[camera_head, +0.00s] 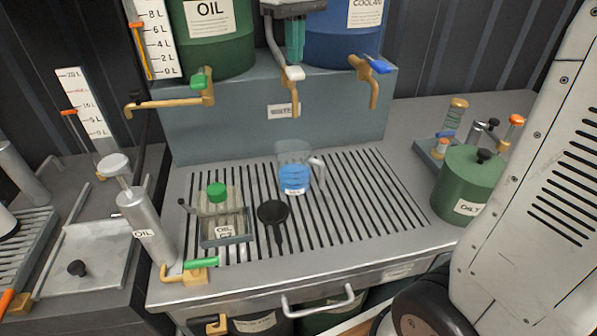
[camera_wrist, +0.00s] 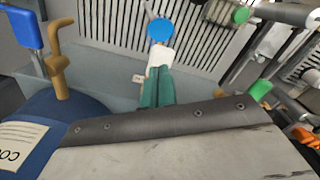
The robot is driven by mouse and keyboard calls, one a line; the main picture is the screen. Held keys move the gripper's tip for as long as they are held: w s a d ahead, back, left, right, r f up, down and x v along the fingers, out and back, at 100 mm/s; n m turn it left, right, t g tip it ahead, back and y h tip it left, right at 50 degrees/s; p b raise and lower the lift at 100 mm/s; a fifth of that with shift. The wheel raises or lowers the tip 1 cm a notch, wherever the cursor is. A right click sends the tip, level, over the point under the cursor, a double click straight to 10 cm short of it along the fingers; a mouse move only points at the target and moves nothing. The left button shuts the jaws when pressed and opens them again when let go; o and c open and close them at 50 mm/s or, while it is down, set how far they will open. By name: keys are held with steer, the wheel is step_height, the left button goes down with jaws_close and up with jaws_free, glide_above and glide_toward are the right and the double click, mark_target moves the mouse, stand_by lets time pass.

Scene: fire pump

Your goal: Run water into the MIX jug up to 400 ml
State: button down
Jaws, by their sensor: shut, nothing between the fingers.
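The clear jug (camera_head: 293,178) stands upright on the slatted drain top below the middle tap, its handle to the right. Blue liquid fills its lower part; its small label and any scale are too small to read. In the wrist view the liquid is a blue disc (camera_wrist: 160,29). The middle brass tap (camera_head: 295,98) has a white lever (camera_head: 292,73); the plate near it seems to read WATER. My gripper (camera_head: 295,58), with teal fingers, is shut and empty right above the lever. In the wrist view the fingertips (camera_wrist: 158,72) meet the lever (camera_wrist: 160,54); contact is unclear. No stream is discernible.
A green OIL tank (camera_head: 215,50) with a green-levered tap is left, a blue COOLANT tank (camera_head: 340,40) with a blue-levered tap right. The slats right of the jug are clear.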

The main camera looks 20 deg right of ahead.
mark_target(295, 70)
steer(key=shift+f, duration=0.15)
stand_by(0.3)
steer(key=shift+f, duration=1.6)
stand_by(5.7)
